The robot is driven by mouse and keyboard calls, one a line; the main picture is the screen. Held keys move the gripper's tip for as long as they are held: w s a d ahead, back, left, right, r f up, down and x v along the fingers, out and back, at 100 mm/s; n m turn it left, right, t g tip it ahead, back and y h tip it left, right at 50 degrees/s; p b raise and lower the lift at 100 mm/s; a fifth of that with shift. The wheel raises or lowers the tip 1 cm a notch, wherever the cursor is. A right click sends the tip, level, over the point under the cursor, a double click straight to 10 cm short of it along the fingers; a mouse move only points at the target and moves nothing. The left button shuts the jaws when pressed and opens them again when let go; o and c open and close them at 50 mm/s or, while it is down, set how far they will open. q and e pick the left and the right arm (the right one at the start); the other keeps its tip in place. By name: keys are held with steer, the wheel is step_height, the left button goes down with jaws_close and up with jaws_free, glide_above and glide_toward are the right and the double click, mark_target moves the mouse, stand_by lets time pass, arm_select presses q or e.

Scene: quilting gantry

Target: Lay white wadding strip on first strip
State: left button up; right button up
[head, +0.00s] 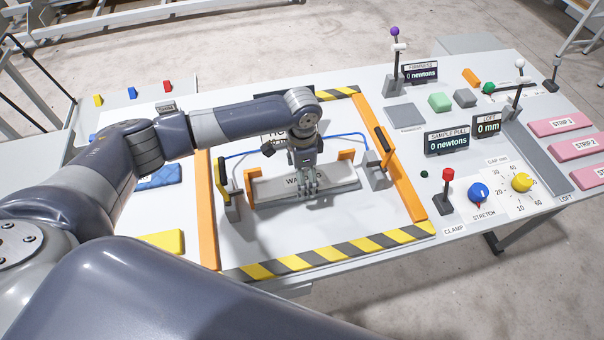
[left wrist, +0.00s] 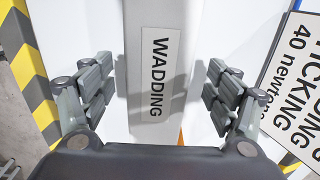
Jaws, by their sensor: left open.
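The pale grey-white wadding strip (head: 342,183), labelled WADDING, lies lengthwise inside the striped frame in the head view. It also shows in the left wrist view (left wrist: 153,120), running between the fingers. My left gripper (head: 308,190) is over the strip's middle. In the left wrist view its fingers (left wrist: 156,92) are open, one on each side of the strip and apart from it. Whether another strip lies under the wadding cannot be told. Pink strips (head: 568,123) with STRIP labels lie at the far right of the table. My right gripper is not in view.
Yellow-black striped edging (head: 335,252) and orange rails (head: 399,160) border the work area. Orange brackets (head: 347,156) and a blue bar (head: 345,134) stand near the strip. A red-topped clamp lever (head: 447,185), a blue stretch knob (head: 478,192) and a yellow knob (head: 522,182) are to the right.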

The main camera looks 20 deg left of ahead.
arm_select(q)
step_height(320, 180, up, 12)
stand_by(0.6)
